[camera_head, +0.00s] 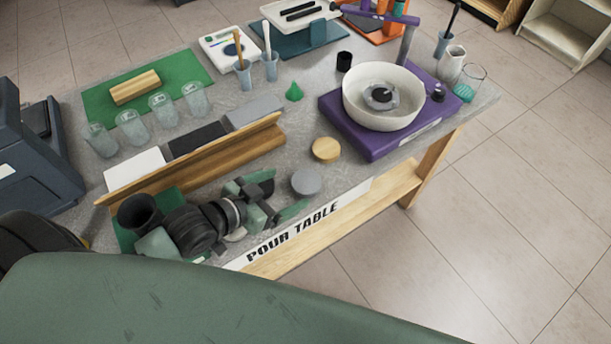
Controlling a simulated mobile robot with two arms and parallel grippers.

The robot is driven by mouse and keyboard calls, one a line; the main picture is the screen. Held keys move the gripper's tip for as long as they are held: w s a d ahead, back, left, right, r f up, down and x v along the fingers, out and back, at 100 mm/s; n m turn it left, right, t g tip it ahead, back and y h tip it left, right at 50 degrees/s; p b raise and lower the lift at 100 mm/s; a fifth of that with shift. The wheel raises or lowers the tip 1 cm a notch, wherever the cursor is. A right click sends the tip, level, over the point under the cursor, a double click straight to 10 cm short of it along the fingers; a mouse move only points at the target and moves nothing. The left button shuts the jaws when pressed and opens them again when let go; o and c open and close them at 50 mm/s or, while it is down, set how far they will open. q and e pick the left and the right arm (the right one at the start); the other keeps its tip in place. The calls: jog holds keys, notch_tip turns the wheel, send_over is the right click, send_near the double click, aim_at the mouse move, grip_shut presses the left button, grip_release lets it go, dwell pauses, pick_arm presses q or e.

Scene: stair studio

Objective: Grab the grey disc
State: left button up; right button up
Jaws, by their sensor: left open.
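The grey disc (306,182) lies flat near the front edge of the pour table. My left gripper (281,196) reaches in from the left, low over the table. Its jaws are open, with nothing seen between them. The fingers point right, towards the disc, and the fingertips are just left of it. I cannot tell whether a fingertip touches the disc. My right gripper is not in view.
A tan wooden disc (326,149) lies behind the grey disc. A wooden rail (200,164) runs behind my left arm. A black cup (139,212) stands beside my arm.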

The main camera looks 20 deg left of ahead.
aim_at(307, 180)
pick_arm(q)
jog(key=shift+w+d+f+p, duration=0.15)
jog(key=shift+w+d+p, duration=0.15)
jog(key=shift+w+d, duration=0.45)
jog(key=x, duration=0.3)
jog(key=shift+w+d+f, duration=0.1)
jog(key=shift+w+d, duration=0.1)
jog(key=shift+w+d+f, duration=0.1)
jog(key=shift+w+f, duration=0.05)
jog(key=c, duration=1.3)
jog(key=shift+c, duration=0.8)
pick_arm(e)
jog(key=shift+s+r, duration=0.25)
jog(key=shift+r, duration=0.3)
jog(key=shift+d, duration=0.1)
